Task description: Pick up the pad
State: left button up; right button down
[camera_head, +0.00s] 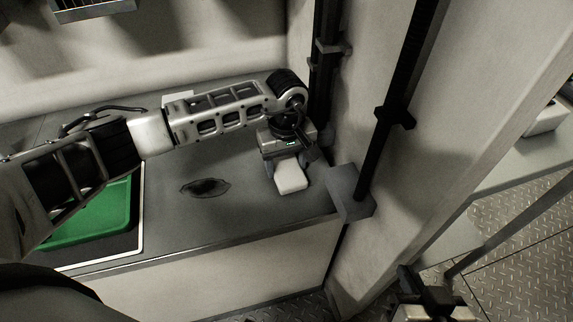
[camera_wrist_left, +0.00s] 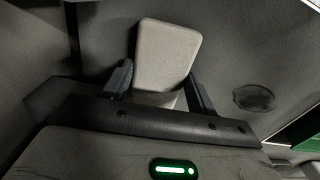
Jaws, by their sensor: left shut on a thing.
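The pad (camera_head: 291,177) is a pale, rounded block at the right end of the grey counter. My left gripper (camera_head: 283,160) reaches over the counter from the left and is shut on the pad. In the left wrist view the pad (camera_wrist_left: 166,52) sits between the two dark fingers (camera_wrist_left: 160,88), its broad face sticking out past them. I cannot tell whether the pad touches the counter. My right gripper (camera_head: 436,292) is at the lower right of the head view, away from the counter; its fingers are too unclear to judge.
A dark stain (camera_head: 205,187) marks the counter (camera_head: 225,220), and it also shows in the left wrist view (camera_wrist_left: 254,97). A green board (camera_head: 105,217) lies at the left, partly behind my arm. A dark post with a grey block (camera_head: 349,191) stands close right of the pad.

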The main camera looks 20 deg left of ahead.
pick_arm(q)
notch_tip(320, 180, up, 2)
jog(key=shift+r, duration=0.2)
jog(key=s+a+r, duration=0.2)
jog(key=s+r, duration=0.8)
jog(key=s, duration=0.4)
jog(key=shift+a, duration=0.15)
